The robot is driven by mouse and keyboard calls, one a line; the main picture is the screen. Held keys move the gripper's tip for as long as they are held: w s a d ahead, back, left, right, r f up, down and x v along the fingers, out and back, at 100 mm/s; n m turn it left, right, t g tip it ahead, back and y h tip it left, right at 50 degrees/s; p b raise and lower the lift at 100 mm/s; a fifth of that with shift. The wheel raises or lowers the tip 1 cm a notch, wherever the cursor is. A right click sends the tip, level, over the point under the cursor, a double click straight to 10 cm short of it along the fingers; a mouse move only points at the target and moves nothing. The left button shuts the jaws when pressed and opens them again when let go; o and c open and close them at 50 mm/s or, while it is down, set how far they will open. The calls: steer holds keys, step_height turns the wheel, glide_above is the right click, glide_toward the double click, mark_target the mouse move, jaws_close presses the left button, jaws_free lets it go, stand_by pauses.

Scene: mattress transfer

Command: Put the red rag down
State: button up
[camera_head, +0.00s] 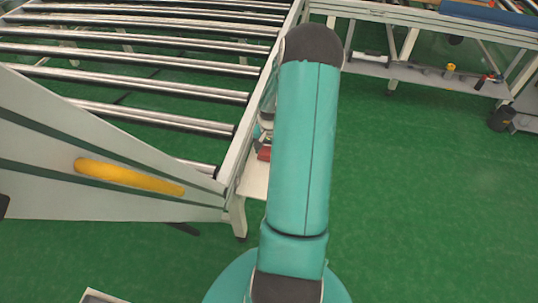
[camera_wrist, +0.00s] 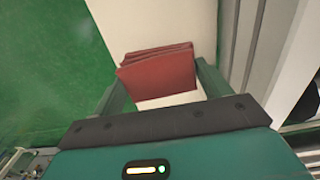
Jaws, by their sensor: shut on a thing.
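The red rag (camera_wrist: 158,72) is a folded dark-red cloth, seen in the wrist view between the two fingers of my gripper (camera_wrist: 160,82). My gripper is shut on it. Behind the rag is a pale cream surface (camera_wrist: 172,25); I cannot tell whether the rag touches it. In the head view a small part of the rag (camera_head: 264,153) shows just left of my teal arm, by the pale shelf (camera_head: 253,180) beside the roller conveyor. My arm hides most of the gripper there.
A roller conveyor (camera_head: 130,78) with metal rollers fills the upper left. A white panel with a yellow handle (camera_head: 128,176) stands at the left. A workbench (camera_head: 430,80) with small items on its lower shelf is at the upper right. Green floor (camera_head: 430,190) is clear at right.

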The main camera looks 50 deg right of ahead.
mark_target(269, 155)
steer(key=shift+w+d+f, duration=0.3)
steer(key=shift+w+f, duration=0.1)
steer(key=shift+f, duration=0.1)
steer(key=shift+w+d+f, duration=0.1)
steer(key=shift+f, duration=1.6)
steer(key=shift+f, duration=0.1)
steer(key=o, duration=1)
steer(key=shift+c, duration=0.2)
step_height(269, 155, up, 12)
steer(key=shift+r, duration=0.1)
